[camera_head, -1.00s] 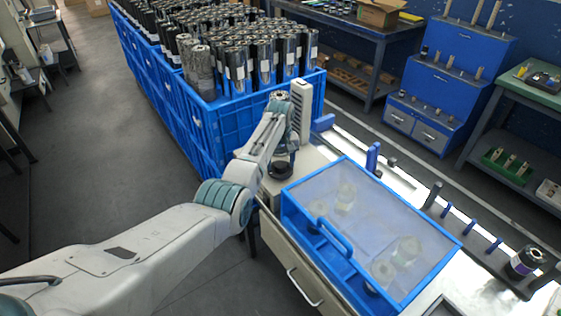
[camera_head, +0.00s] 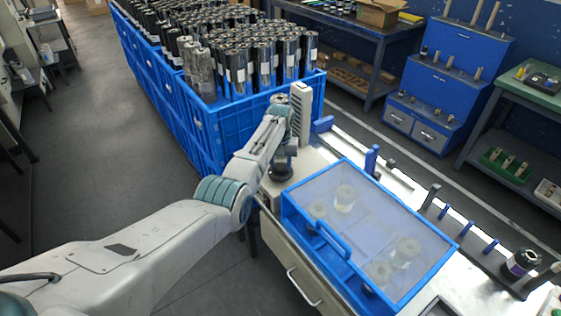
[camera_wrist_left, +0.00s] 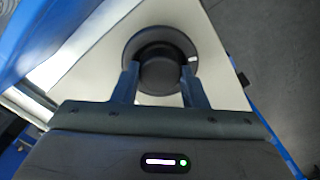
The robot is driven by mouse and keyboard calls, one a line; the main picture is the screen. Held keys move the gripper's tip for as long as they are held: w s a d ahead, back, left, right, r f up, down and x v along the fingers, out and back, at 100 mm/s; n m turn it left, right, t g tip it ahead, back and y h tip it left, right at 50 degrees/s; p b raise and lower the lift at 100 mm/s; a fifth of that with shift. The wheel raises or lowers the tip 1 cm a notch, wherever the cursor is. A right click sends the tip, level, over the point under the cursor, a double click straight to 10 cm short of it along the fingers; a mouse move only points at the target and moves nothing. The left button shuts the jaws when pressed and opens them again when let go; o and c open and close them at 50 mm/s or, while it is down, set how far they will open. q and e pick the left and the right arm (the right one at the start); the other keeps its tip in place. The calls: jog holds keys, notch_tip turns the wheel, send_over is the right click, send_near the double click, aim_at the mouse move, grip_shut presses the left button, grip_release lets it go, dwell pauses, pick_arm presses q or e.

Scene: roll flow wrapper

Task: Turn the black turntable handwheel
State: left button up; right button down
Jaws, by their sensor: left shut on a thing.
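The black turntable handwheel (camera_wrist_left: 178,38) shows in the left wrist view as a round black disc with a raised hub (camera_wrist_left: 159,72) on a pale machine top. In the head view the handwheel (camera_head: 281,172) sits at the left end of the wrapping machine, partly hidden by my left arm. My left gripper (camera_wrist_left: 160,76) is over it, with its two fingers on opposite sides of the hub, shut on it. In the head view my left gripper (camera_head: 283,155) points down at the wheel. My right gripper is not in view.
A clear-lidded blue-framed cover (camera_head: 375,225) stands right of the wheel, with several rolls under it. Blue crates (camera_head: 205,135) full of dark rolls stand behind. A pale upright post (camera_head: 301,105) rises close beside my left gripper. Open floor lies to the left.

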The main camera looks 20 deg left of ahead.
aim_at(280, 166)
pick_arm(q)
jog(key=m+p, duration=0.1)
jog(key=m, duration=0.2)
jog(key=shift+r, duration=0.1)
jog(key=shift+m+p, duration=0.3)
jog(key=shift+m, duration=1.2)
jog(key=o, duration=1)
notch_tip(280, 166, up, 11)
jog(key=shift+f+b, duration=0.1)
jog(key=shift+b, duration=0.6)
